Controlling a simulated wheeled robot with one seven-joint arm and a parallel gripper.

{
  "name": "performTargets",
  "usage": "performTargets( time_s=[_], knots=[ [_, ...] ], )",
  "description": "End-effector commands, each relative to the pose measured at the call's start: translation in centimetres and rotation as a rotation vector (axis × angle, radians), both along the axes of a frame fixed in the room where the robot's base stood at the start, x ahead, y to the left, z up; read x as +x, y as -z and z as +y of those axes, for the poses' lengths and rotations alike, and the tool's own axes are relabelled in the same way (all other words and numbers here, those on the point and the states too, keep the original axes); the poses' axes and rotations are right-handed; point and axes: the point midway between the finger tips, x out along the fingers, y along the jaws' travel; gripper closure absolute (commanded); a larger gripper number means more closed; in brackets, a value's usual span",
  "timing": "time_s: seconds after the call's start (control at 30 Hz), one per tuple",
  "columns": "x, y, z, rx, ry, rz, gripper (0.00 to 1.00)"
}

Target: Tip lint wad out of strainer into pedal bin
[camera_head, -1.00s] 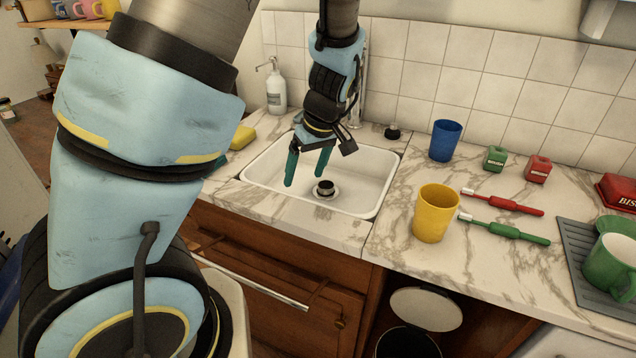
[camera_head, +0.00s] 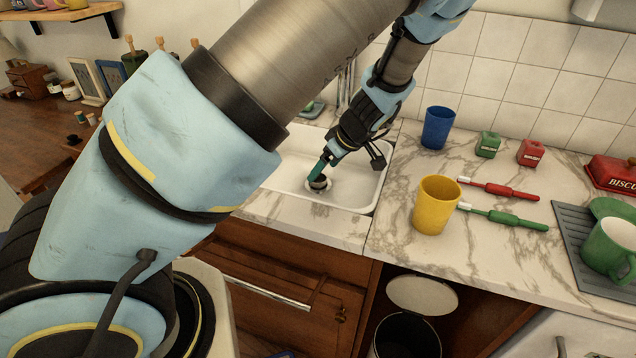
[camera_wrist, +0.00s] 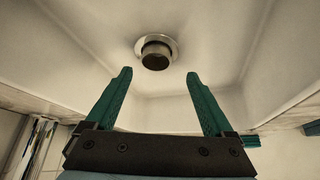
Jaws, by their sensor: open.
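The strainer (camera_head: 318,183) is a small dark cup with a light rim, sitting at the drain in the white sink (camera_head: 352,197). In the wrist view the strainer (camera_wrist: 156,57) lies beyond and between the fingertips. My gripper (camera_head: 322,170) is inside the sink, tilted, with its fingers close to the strainer in the head view. The wrist view shows my gripper (camera_wrist: 159,75) open and empty, with the strainer not between the pads. A lint wad cannot be made out in the dark cup. The pedal bin (camera_head: 408,335) stands below the counter with its lid (camera_head: 422,295) raised.
On the counter (camera_head: 390,220) right of the sink stand a yellow cup (camera_head: 437,205) and a blue cup (camera_head: 438,128). Red (camera_head: 498,189) and green (camera_head: 503,217) toothbrushes lie beside them. A grey drying mat with a green mug (camera_head: 608,250) is at far right.

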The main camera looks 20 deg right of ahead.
Motion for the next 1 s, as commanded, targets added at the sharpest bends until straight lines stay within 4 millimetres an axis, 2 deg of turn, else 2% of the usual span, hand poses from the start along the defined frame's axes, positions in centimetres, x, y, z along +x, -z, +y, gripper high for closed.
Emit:
performTargets(
  time_s=[0.13, 0.4, 0.73, 1.0],
  knots=[
    [0.6, 0.9, 0.1, 0.002, 0.001, 0.001, 0.13],
    [2.1, 4.0, 0.4, 0.002, 0.000, 0.001, 0.13],
    [2.4, 4.7, 0.5, -0.001, 0.001, 0.001, 0.13],
    [2.4, 4.7, 0.5, 0.000, 0.001, 0.001, 0.43]
  ],
)
